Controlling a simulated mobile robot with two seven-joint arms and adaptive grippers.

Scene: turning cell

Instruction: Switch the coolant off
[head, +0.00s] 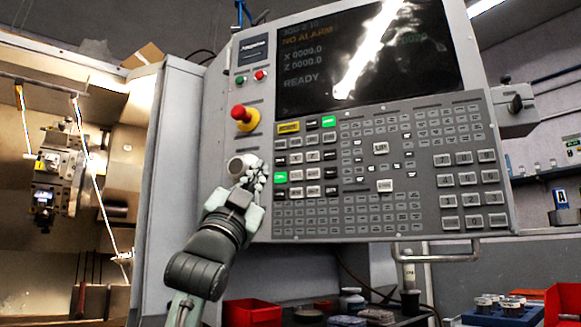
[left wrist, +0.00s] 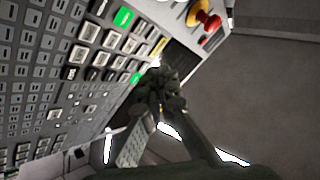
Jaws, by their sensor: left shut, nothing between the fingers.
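The grey control panel (head: 330,215) carries rows of keys below its screen. The labels are too small to read, so I cannot tell which is the coolant key. My left gripper (head: 257,174) is shut and empty, in front of the panel just left of the lower green key. My right gripper is out of view.
A red emergency-stop button (head: 240,113) on a yellow base sits above my left gripper. A pale round knob (head: 236,166) is partly covered by the gripper. A metal handle (head: 437,257) runs below the panel. Red bins (head: 251,313) stand lower down.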

